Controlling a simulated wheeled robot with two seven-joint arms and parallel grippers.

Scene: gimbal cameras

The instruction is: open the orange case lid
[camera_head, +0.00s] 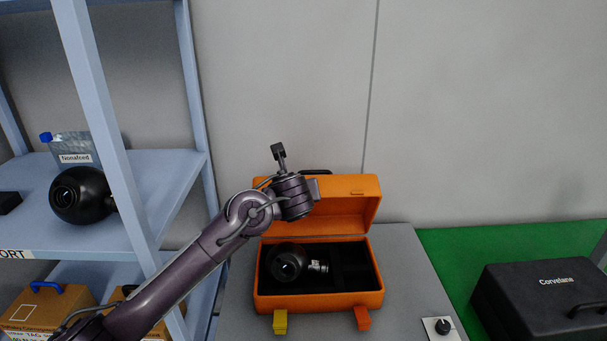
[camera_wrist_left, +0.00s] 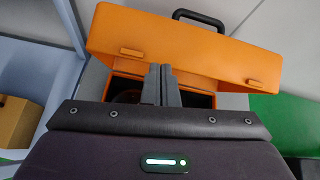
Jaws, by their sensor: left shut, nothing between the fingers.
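The orange case (camera_head: 318,301) stands on a grey surface in the head view with its lid (camera_head: 345,207) raised at the back. A black round gimbal camera (camera_head: 287,263) lies in the left part of its dark lining. Two latches hang at the front, a yellow one (camera_head: 281,321) and an orange one (camera_head: 363,318). My left gripper (camera_head: 279,151) is shut and empty, above the lid's left part in the picture. In the left wrist view the shut fingers (camera_wrist_left: 160,84) show in front of the open lid (camera_wrist_left: 190,50). My right gripper is not in view.
A blue shelf rack (camera_head: 165,180) stands at the left, holding another black gimbal camera (camera_head: 82,195) and cardboard boxes (camera_head: 45,308). A black case (camera_head: 535,300) sits on a green surface (camera_head: 470,245) at the right. A knob on a white plate (camera_head: 441,328) is near the front.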

